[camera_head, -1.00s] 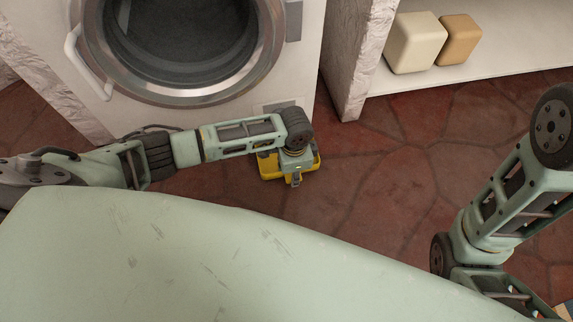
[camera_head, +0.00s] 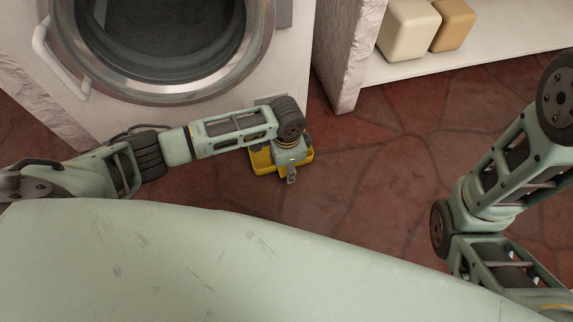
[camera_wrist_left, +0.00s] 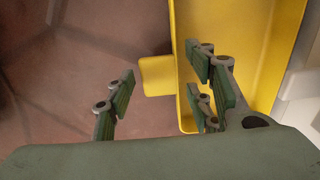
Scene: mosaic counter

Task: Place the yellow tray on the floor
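The yellow tray (camera_head: 262,163) is low in front of the washing machine, partly hidden under my left wrist. It appears to rest on the floor (camera_head: 370,190). My left gripper (camera_head: 290,172) is directly over the tray. In the left wrist view, the gripper (camera_wrist_left: 160,88) is open, with a wide gap between its fingers. A yellow tab of the tray (camera_wrist_left: 157,75) lies between them. The right-hand finger pads overlap the tray's interior, and the left-hand pads are outside it. My right gripper is out of view; only my right arm shows.
A washing machine (camera_head: 285,60) with a round door stands behind the tray. A white shelf (camera_head: 480,62) at the upper right holds a cream block (camera_head: 405,30) and a tan block (camera_head: 453,25). The red stone floor to the right of the tray is clear.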

